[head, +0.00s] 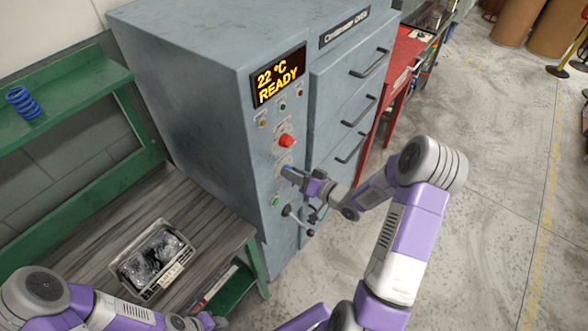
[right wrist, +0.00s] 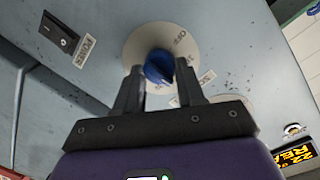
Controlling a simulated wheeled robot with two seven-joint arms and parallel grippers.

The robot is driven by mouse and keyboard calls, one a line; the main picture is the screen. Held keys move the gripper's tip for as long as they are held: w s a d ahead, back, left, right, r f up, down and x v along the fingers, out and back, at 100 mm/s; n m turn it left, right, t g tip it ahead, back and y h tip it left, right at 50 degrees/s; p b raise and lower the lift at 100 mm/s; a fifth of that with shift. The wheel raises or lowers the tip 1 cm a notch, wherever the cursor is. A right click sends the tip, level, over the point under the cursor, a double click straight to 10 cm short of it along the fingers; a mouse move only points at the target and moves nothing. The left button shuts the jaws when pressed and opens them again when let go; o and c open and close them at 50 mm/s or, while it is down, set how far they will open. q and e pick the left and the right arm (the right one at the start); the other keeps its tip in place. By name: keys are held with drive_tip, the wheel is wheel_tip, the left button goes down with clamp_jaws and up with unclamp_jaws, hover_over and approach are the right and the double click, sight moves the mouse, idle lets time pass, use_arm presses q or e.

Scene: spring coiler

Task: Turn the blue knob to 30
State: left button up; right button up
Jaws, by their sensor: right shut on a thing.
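The blue knob (right wrist: 158,68) sits on a round pale dial plate (right wrist: 140,42) on the grey oven's front panel. In the right wrist view, the fingers of my right gripper (right wrist: 159,80) stand on either side of the knob and are shut on it. "OFF" and other partly hidden markings show on the plate; I cannot tell the pointer's setting. In the head view, my right gripper (head: 292,174) is at the panel below the red knob (head: 287,141) and covers the blue knob. My left gripper (head: 212,321) is low at the bottom edge, its fingers unclear.
The oven's display (head: 278,77) reads 22 °C READY. Drawers with handles (head: 370,63) are to the right. A crate of dark parts (head: 152,259) stands on the bench, and a blue spring (head: 22,102) lies on the green shelf.

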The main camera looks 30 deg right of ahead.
drive_tip(key=shift+d+f+m+y+p, duration=0.1)
drive_tip(key=shift+m+y+p, duration=0.3)
drive_tip(key=shift+m+p, duration=1.55)
drive_tip(key=shift+d+f+m+y+p, duration=0.1)
drive_tip(key=shift+m+y+p, duration=0.55)
drive_tip(key=shift+m, duration=2.4)
drive_tip(key=shift+w, duration=0.1)
drive_tip(key=o, duration=1)
drive_tip(key=shift+o, duration=0.2)
drive_tip(key=v, duration=0.7)
drive_tip(key=shift+s, duration=0.3)
